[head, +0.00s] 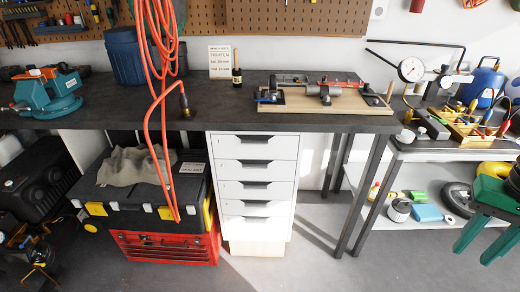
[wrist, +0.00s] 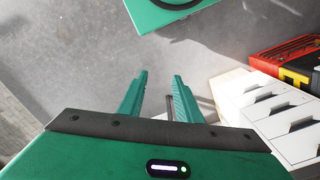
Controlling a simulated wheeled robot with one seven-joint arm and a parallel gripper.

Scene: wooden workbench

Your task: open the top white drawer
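A white drawer cabinet (head: 292,200) stands under the dark workbench, with several drawers stacked in a column. The top white drawer (head: 255,152) is shut, with a dark recessed grip along its upper edge; the drawers below it look shut too. My green gripper (head: 473,255) is at the far right of the head view, well away from the cabinet and pointing down. In the wrist view my gripper (wrist: 160,76) has its two fingers apart with nothing between them. The cabinet (wrist: 265,108) shows tilted at the right there, clear of the fingers.
A red toolbox (head: 165,247) with a black case (head: 135,200) on it stands left of the cabinet. Dark bench legs (head: 365,195) and a side shelf (head: 400,212) with loose parts lie between cabinet and gripper. An orange cable (head: 165,130) hangs left. Floor before the cabinet is clear.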

